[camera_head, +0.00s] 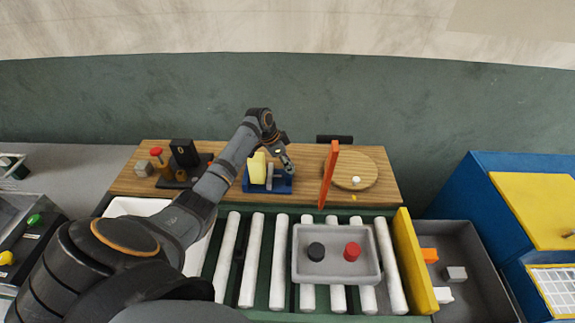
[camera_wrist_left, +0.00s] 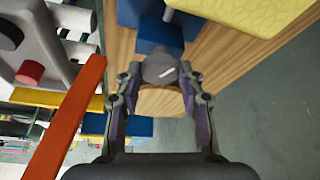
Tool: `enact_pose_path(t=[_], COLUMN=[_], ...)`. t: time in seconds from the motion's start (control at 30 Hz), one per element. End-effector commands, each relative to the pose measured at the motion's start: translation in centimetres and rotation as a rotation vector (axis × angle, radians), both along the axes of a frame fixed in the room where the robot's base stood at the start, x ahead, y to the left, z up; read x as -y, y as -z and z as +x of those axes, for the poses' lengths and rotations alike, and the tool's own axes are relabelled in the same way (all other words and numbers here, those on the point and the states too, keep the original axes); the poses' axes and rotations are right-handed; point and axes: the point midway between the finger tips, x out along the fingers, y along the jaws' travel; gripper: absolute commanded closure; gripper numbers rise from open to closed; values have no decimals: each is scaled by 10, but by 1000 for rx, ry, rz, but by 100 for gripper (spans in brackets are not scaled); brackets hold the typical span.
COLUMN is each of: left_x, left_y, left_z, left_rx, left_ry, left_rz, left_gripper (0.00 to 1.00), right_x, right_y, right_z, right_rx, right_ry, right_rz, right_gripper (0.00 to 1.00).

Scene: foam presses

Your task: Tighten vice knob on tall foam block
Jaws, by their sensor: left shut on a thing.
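The yellow foam block (camera_head: 257,166) stands upright in a blue vice (camera_head: 279,187) on the wooden bench. In the left wrist view the foam (camera_wrist_left: 250,14) is at the top right and the blue vice (camera_wrist_left: 152,36) at the top centre. The grey vice knob (camera_wrist_left: 160,68) has a white mark on it. My left gripper (camera_head: 287,163) is at the right end of the vice. In the left wrist view its fingers (camera_wrist_left: 161,78) are shut on the knob, one on each side. My right gripper is not in view.
An upright orange panel (camera_head: 329,174) stands right of the vice, near a round wooden board (camera_head: 360,172). A black fixture (camera_head: 184,154) is at the bench's left. In front, a grey tray (camera_head: 336,277) with a black and a red knob sits on white rollers.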

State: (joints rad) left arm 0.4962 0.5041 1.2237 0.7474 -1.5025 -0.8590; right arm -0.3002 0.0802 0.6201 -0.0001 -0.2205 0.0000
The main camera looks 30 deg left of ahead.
Motion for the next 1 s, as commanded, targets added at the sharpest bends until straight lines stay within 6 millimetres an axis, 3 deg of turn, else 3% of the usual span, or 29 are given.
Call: enact_pose_path(t=[1.0], left_x=[-2], left_y=[4], left_z=[7], left_rx=[3], left_ry=[954], left_rz=[0], left_gripper=[93], right_x=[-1], right_y=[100], right_z=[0], right_rx=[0], right_ry=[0], right_rz=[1], right_gripper=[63])
